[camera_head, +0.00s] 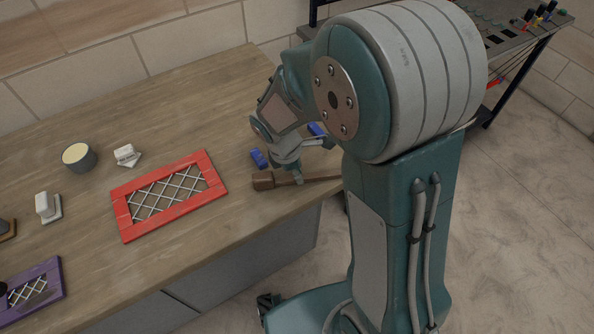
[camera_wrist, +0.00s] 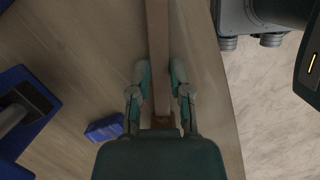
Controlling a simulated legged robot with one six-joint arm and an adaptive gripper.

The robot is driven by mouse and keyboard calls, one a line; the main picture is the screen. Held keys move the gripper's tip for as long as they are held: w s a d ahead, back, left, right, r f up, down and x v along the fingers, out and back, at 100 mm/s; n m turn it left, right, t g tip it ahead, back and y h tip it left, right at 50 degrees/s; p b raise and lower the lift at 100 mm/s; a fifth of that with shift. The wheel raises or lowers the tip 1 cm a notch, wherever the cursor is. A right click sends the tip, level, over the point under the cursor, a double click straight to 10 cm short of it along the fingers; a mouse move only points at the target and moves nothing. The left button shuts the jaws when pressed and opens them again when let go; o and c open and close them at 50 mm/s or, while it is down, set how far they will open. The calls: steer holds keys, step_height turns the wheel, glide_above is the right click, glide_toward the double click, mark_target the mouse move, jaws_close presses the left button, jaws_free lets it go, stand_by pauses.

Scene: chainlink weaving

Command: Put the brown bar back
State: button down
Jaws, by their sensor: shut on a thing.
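The brown bar (camera_head: 265,181) is long and dark, with a thicker block at its left end in the head view. It lies at or just over the table's right part, near the front edge; I cannot tell whether it touches the tabletop. My gripper (camera_head: 298,177) points down with its fingers on the bar. In the wrist view the bar (camera_wrist: 158,35) runs between the two fingertips of my gripper (camera_wrist: 160,76), which is shut on it. My arm hides the bar's right end in the head view.
A blue block (camera_head: 258,158) lies just left of my gripper. A blue frame (camera_wrist: 45,100) shows in the wrist view. A red frame with wire mesh (camera_head: 203,202), a purple frame (camera_head: 52,267), a round tin (camera_head: 80,158) and white pieces (camera_head: 126,154) stand farther left on the table (camera_head: 190,90).

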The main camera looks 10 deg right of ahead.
steer(key=shift+f, duration=0.15)
steer(key=shift+c, duration=2.4)
jaws_free()
steer(key=v, duration=1.1)
steer(key=shift+a+r, duration=0.2)
steer(key=shift+r, duration=0.15)
steer(key=s+d+r+m+t+y, duration=0.1)
steer(key=s+d+r+m+t, duration=0.2)
steer(key=s+r+m, duration=0.2)
steer(key=s+d+r+m+t+y, duration=0.1)
steer(key=s+d+r+m, duration=0.3)
steer(key=s+m, duration=0.5)
steer(key=m+t, duration=0.1)
steer(key=m, duration=0.2)
steer(key=shift+s+r+t+y, duration=0.35)
steer(key=shift+r+t+y, duration=0.05)
